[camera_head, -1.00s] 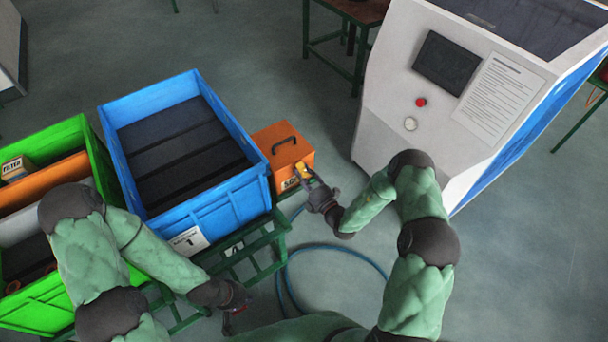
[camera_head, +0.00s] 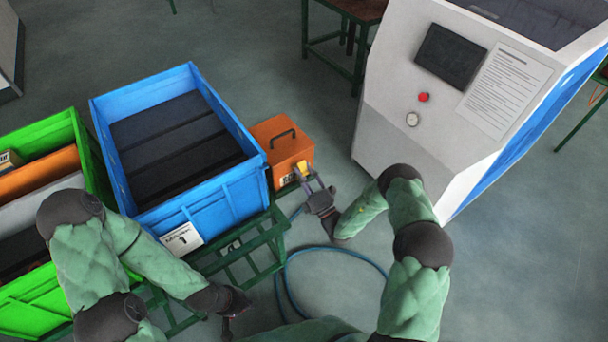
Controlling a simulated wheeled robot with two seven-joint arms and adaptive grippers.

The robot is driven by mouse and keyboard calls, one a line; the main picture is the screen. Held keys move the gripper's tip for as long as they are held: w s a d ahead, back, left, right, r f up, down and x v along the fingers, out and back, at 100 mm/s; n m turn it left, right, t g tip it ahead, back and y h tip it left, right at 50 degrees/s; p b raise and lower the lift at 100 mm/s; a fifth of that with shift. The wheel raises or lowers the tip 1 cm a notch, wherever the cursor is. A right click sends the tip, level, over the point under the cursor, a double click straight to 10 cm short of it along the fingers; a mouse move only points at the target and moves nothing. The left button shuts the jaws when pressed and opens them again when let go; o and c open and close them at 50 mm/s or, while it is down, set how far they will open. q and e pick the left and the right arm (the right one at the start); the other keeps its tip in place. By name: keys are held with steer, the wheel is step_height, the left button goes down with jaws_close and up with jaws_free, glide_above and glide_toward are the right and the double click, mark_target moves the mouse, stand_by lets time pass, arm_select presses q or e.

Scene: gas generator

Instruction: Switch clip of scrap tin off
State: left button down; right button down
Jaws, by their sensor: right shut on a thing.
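The scrap tin (camera_head: 279,141) is an orange box with a dark handle on top, standing at the right end of the green frame beside the blue crate. A yellow clip (camera_head: 302,168) shows on its front right side. My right gripper (camera_head: 306,173) is at this clip, shut on it, with its fingertips partly covering it. The clip's exact position is too small to tell. My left gripper (camera_head: 232,312) hangs low in front of the green frame, away from the tin, and its fingers are too dark to read.
A blue crate (camera_head: 202,209) with dark slabs stands left of the tin, and a green crate (camera_head: 93,170) stands further left. A white machine (camera_head: 394,142) with a red button stands on the right. A blue hose (camera_head: 287,284) lies on the floor below my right arm.

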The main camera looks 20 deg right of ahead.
steer(key=shift+r, duration=0.1)
steer(key=c, duration=1)
jaws_free()
steer(key=shift+c, duration=0.2)
steer(key=v, duration=1.2)
